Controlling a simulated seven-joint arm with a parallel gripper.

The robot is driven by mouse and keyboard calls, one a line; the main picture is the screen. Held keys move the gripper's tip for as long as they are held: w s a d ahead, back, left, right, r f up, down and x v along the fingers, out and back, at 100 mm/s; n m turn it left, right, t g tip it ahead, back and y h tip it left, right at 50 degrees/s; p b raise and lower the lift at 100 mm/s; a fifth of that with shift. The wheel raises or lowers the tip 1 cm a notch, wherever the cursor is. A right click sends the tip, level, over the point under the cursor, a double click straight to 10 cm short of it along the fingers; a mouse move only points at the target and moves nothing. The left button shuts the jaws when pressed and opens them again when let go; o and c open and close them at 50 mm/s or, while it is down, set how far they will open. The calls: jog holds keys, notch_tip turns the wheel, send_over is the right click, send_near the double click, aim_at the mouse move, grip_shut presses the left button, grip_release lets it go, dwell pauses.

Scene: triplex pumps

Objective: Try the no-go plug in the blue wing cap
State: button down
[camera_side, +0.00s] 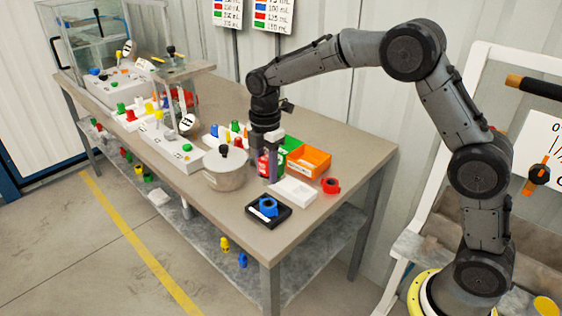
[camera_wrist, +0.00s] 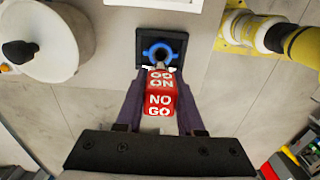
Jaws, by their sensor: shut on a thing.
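The blue wing cap (camera_side: 268,206) lies on a small black square holder (camera_side: 285,213) near the table's front corner. In the wrist view the cap (camera_wrist: 161,52) shows as a blue ring with an open middle, on the dark holder (camera_wrist: 142,39). My gripper (camera_wrist: 160,100) is shut on the red no-go plug (camera_wrist: 160,103), with its "NO GO" lettering facing the camera. In the side view my gripper (camera_side: 268,172) points down, behind the cap and apart from it, and partly hides the red plug (camera_side: 263,166). The plug's far tip is hard to make out.
A lidded grey pot (camera_side: 225,170) stands left of my gripper. A white tray (camera_side: 294,190), an orange bin (camera_side: 308,162) and a red ring-shaped part (camera_side: 330,185) are to the right. Several white boxes and coloured parts crowd the table's left. Bare tabletop (camera_side: 238,207) lies left of the holder.

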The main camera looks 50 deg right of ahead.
jog(key=shift+f, duration=3)
jog(key=shift+f, duration=0.4)
dwell(0.4)
jog(key=shift+c, duration=2.2)
grip_release()
jog(key=shift+r, duration=0.1)
